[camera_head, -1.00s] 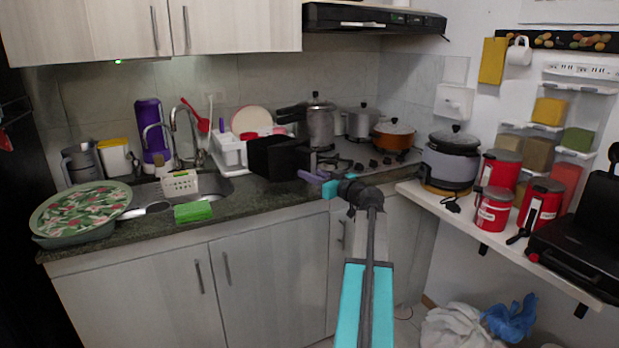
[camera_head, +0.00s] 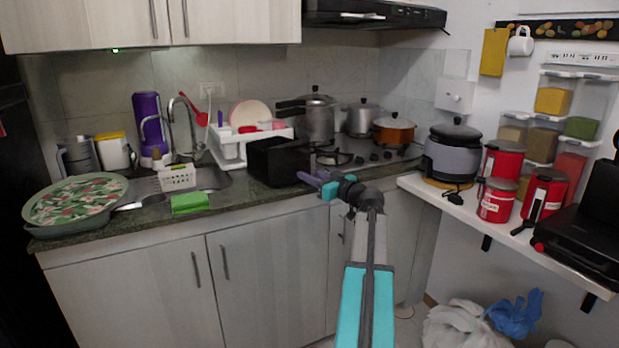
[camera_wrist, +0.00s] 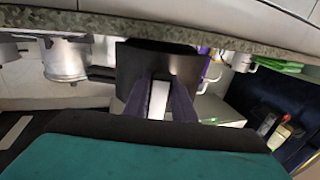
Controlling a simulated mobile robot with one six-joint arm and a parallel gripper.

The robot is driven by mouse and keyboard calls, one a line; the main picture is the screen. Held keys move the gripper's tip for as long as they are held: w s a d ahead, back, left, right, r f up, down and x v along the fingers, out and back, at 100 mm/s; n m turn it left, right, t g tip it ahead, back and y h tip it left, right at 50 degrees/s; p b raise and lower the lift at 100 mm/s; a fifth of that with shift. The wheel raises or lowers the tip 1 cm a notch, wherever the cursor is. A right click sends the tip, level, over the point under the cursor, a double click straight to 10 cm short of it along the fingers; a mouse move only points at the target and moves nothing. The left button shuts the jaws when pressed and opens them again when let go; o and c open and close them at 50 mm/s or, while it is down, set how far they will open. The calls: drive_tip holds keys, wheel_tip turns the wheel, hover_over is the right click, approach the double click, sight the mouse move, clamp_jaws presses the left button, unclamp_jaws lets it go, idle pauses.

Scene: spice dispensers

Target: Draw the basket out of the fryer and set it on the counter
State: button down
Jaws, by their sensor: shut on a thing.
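A black box-shaped basket (camera_head: 272,162) is at the front of the dark counter, right of the sink. No separate fryer body can be made out around it. My gripper (camera_head: 313,180) is at its near right side, at the counter's front edge. In the wrist view, which is upside down, the dark face of the basket (camera_wrist: 185,70) lies straight ahead of my purple fingers (camera_wrist: 158,100). The fingers are shut on a pale, narrow part, which seems to be the basket's handle. I cannot tell whether the basket's underside touches the counter.
A white dish rack (camera_head: 232,150) stands behind and left of the basket. The stove with pots (camera_head: 318,120) is behind and right. A green sponge (camera_head: 190,203) lies by the sink. Bare counter (camera_head: 235,203) shows between sponge and basket. A shelf (camera_head: 445,197) is at right.

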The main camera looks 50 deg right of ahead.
drive_tip(key=shift+f+b, duration=0.45)
drive_tip(key=c, duration=1.4)
unclamp_jaws()
drive_tip(key=shift+f, duration=0.1)
drive_tip(key=s+a, duration=0.1)
drive_tip(key=s, duration=1.2)
drive_tip(key=shift+s, duration=0.4)
drive_tip(key=shift+a+f, duration=0.1)
